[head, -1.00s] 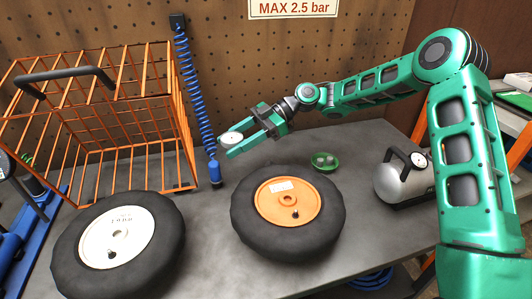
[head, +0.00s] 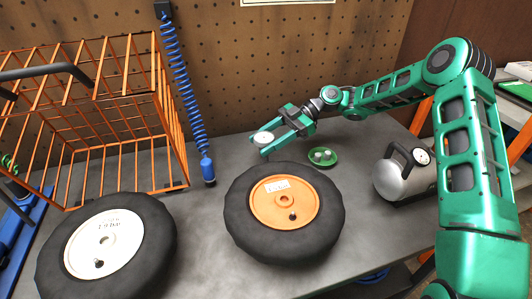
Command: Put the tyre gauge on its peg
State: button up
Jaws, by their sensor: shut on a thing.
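The tyre gauge (head: 264,138) shows as a round dial with a pale face and sits between the fingertips of my gripper. My gripper (head: 277,141) is shut on it and holds it above the bench, behind the orange-hubbed wheel. The peg for the gauge cannot be made out on the brown pegboard (head: 270,60) behind.
The orange-hubbed wheel (head: 284,236) and the white-hubbed wheel (head: 152,228) lie on the grey bench (head: 205,235). An orange wire cage (head: 166,95) and a blue coiled hose (head: 190,95) stand left. A green dish (head: 322,163) and a silver tank (head: 400,178) are right.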

jog(key=shift+w+d+f, duration=0.1)
jog(key=shift+d+f, duration=0.2)
jog(key=shift+d, duration=0.05)
jog(key=shift+f, duration=1.9)
jog(key=o, duration=1.2)
jog(key=v, duration=1.2)
